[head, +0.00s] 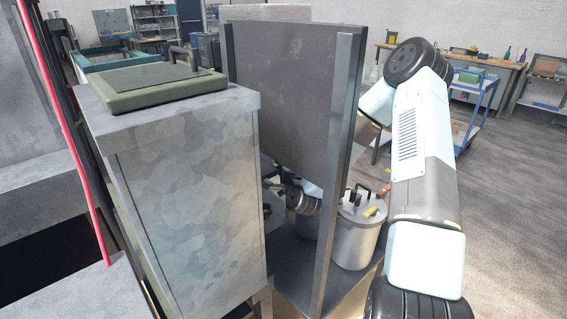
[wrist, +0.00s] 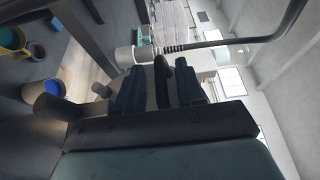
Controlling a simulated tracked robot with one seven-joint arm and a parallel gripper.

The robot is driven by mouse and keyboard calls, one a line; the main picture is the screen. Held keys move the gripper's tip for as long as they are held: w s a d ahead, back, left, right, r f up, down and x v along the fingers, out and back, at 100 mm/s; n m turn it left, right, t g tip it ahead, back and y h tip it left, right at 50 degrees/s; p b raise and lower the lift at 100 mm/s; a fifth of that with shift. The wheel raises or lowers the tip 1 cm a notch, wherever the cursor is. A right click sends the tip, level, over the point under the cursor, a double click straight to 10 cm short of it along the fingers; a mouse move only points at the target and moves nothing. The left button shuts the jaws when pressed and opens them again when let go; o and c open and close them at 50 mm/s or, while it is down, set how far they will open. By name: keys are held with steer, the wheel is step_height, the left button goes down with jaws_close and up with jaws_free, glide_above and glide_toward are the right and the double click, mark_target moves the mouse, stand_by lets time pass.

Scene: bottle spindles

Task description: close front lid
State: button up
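A green lid (head: 150,88) with a dark raised handle (head: 184,57) lies flat on top of the grey metal cabinet (head: 190,190) at the left of the head view. I cannot tell whether this is the front lid. My arm comes down at the right, and part of it shows behind the dark upright panel (head: 285,95). My gripper (wrist: 160,88) shows in the wrist view with its two dark fingers apart. A dark narrow piece (wrist: 163,82) stands between them, with no clear contact. The fingertips are not clear in the head view.
A grey canister (head: 357,232) with a handled top stands behind the panel, close to my arm. A bent dark rod (wrist: 240,43) crosses near the fingers. A teal frame (head: 110,58) is behind the cabinet. Open floor (head: 515,215) lies to the right.

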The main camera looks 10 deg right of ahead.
steer(key=shift+w+a, duration=0.15)
steer(key=shift+w, duration=0.95)
steer(key=shift+c, duration=0.5)
jaws_close()
steer(key=shift+s+f, duration=0.1)
